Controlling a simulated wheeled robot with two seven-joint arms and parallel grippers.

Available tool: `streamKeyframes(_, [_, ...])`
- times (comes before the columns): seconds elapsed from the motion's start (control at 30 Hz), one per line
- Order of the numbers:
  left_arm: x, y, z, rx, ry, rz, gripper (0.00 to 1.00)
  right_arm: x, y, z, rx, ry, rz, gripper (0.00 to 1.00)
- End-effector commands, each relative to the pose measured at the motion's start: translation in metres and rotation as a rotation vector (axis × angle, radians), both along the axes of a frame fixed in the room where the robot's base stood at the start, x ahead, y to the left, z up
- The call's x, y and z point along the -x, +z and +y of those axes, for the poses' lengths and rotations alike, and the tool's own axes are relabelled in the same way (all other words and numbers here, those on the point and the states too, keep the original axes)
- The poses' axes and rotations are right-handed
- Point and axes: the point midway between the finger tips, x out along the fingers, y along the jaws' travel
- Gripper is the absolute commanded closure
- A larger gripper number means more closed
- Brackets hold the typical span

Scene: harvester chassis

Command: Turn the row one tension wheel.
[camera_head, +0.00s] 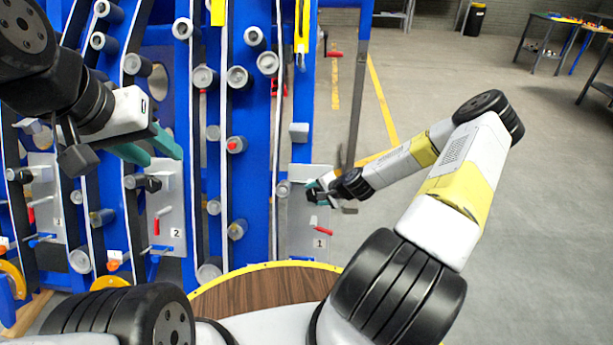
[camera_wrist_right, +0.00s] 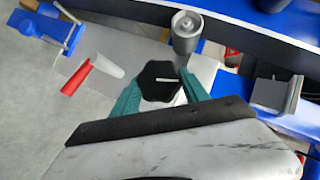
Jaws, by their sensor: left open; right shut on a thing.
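The row one tension wheel (camera_wrist_right: 160,84) is a black lobed knob with a white mark line. In the right wrist view it sits between the teal fingers of my right gripper (camera_wrist_right: 153,92), which is shut on it. In the head view my right gripper (camera_head: 318,192) is at the grey plate (camera_head: 305,228) labelled 1, and the gripper mostly hides the wheel there. My left gripper (camera_head: 160,148) is open and empty, in front of the frame near row two, apart from the wheel there.
A red handle (camera_wrist_right: 77,79) and a metal roller (camera_wrist_right: 186,32) are close to the wheel in the right wrist view. The row two plate (camera_head: 165,205) has a similar black wheel (camera_head: 152,184). Blue uprights and belts fill the left.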

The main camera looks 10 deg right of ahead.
Motion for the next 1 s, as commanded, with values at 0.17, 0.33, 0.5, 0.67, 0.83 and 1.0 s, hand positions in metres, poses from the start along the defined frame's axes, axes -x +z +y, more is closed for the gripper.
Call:
streamKeyframes(0.17, [0.000, 0.000, 0.000, 0.000, 0.000, 0.000, 0.59, 0.000, 0.000, 0.001, 0.000, 0.002, 0.000, 0.88])
streamKeyframes(0.33, [0.000, 0.000, 0.000, 0.000, 0.000, 0.000, 0.59, 0.000, 0.000, 0.001, 0.000, 0.002, 0.000, 0.26])
streamKeyframes(0.5, [0.000, 0.000, 0.000, 0.000, 0.000, 0.000, 0.59, 0.000, 0.000, 0.001, 0.000, 0.002, 0.001, 0.25])
streamKeyframes(0.67, [0.000, 0.000, 0.000, 0.000, 0.000, 0.000, 0.59, 0.001, 0.001, 0.000, 0.001, 0.001, 0.001, 0.25])
streamKeyframes(0.83, [0.000, 0.000, 0.000, 0.000, 0.000, 0.000, 0.59, 0.013, 0.014, -0.008, 0.002, 0.000, 0.000, 0.25])
streamKeyframes(1.0, [0.000, 0.000, 0.000, 0.000, 0.000, 0.000, 0.59, 0.032, 0.034, -0.018, 0.002, 0.000, 0.000, 0.25])
